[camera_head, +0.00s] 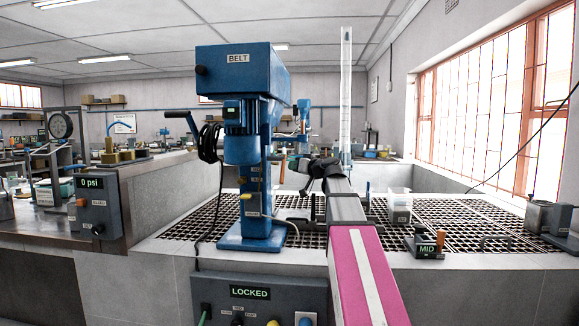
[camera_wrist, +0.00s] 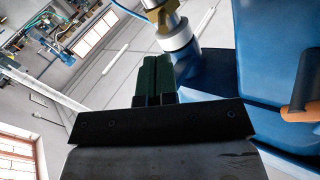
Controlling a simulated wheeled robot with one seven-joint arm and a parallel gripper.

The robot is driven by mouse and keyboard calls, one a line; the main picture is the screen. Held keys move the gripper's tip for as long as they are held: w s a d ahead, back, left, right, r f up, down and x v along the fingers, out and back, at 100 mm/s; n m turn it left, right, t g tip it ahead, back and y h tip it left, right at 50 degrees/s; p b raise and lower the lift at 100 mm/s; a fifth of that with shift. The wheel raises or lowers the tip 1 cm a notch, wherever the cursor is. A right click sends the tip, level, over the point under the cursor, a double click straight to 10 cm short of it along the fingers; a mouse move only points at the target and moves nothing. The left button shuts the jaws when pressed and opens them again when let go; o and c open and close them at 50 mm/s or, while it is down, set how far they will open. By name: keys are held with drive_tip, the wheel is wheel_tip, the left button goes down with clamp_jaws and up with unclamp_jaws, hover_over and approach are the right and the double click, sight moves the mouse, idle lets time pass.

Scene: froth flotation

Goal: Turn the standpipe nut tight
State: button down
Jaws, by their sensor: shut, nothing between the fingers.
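My gripper (camera_wrist: 158,62) shows in the wrist view as two dark green fingers pressed together, shut and empty. Just beyond the fingertips, up and to the right, is a brass-coloured fitting (camera_wrist: 159,14) on a pale metal pipe, which looks like the standpipe nut. The fingers look close beside it, but I cannot tell whether they touch. The blue machine marked BELT (camera_head: 238,70) stands on the grating in the head view. My arm reaches to its right side, and the nut cannot be made out there.
A tall clear tube (camera_head: 346,95) stands behind my arm. A control box reading LOCKED (camera_head: 257,298) is on the front wall, and a 0 psi box (camera_head: 97,205) is at left.

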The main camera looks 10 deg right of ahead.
sight(274, 163)
drive_tip(key=w+d+r+m+g+y, duration=0.3)
drive_tip(key=w+d+m+g+y, duration=0.15)
drive_tip(key=d+m+g, duration=0.5)
drive_tip(key=w+a+f+n+t, duration=0.1)
drive_tip(key=w+a+f+n, duration=0.1)
drive_tip(key=a, duration=0.9)
drive_tip(key=shift+a+f, duration=0.25)
drive_tip(key=shift+n+t, duration=0.25)
